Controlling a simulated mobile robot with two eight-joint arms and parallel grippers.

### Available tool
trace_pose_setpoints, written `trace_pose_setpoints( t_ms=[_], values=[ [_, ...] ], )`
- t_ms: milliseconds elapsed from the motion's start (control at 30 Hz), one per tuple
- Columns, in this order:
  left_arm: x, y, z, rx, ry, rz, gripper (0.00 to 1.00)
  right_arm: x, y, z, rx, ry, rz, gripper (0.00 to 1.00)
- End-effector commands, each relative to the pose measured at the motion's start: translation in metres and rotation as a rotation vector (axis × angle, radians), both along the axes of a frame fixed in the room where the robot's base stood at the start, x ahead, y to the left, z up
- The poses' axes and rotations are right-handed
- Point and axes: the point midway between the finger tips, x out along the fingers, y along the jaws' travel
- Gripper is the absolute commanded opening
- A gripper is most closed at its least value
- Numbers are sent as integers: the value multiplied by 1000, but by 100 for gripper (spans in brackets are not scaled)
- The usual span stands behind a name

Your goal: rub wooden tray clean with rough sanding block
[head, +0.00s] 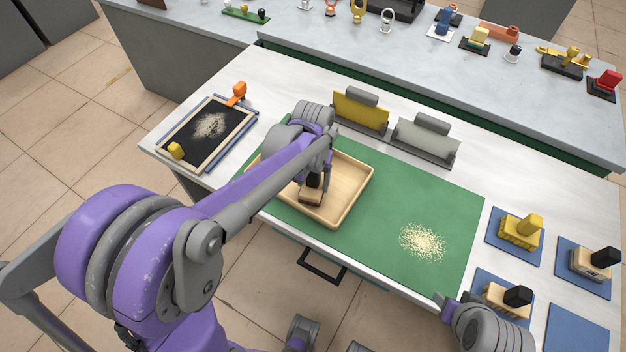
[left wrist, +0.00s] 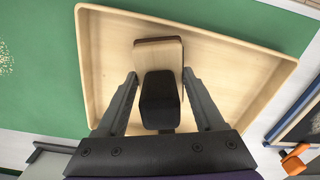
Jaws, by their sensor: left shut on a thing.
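The wooden tray (head: 352,198) is a shallow, pale, rimmed tray on the green mat; it also shows in the left wrist view (left wrist: 235,85). I see no clear dirt on its visible floor; my arm hides part of it. My left gripper (head: 314,180) is over the tray, shut on the black handle of a sanding block (head: 311,196). In the left wrist view the block (left wrist: 158,52) has a tan body with a dark brown edge, between the fingers (left wrist: 160,76). It appears at the tray floor; contact is unclear. My right gripper (head: 446,304) is low at right, its fingers barely visible.
Pale grains (head: 423,242) lie on the green mat (head: 455,205). A framed black board (head: 190,135) with grains is at left. Yellow (head: 360,112) and grey (head: 425,140) holders stand behind. A yellow brush (head: 520,232) and black-handled blocks (head: 594,262) (head: 503,297) sit on blue pads at right.

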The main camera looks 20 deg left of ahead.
Motion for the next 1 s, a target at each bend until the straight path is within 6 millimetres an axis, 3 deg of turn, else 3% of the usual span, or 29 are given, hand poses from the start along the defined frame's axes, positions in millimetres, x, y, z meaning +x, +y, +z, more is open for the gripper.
trace_pose_setpoints(
  t_ms=[567, 1000],
  values=[
    [0, 0, -12, 0, 0, 0, 25, -2, 0, -10, 0, 4, 0, 50],
    [-1, -9, -9, 0, 0, -1, 25, -1, 0, -8, 0, 3, 0, 50]
  ],
)
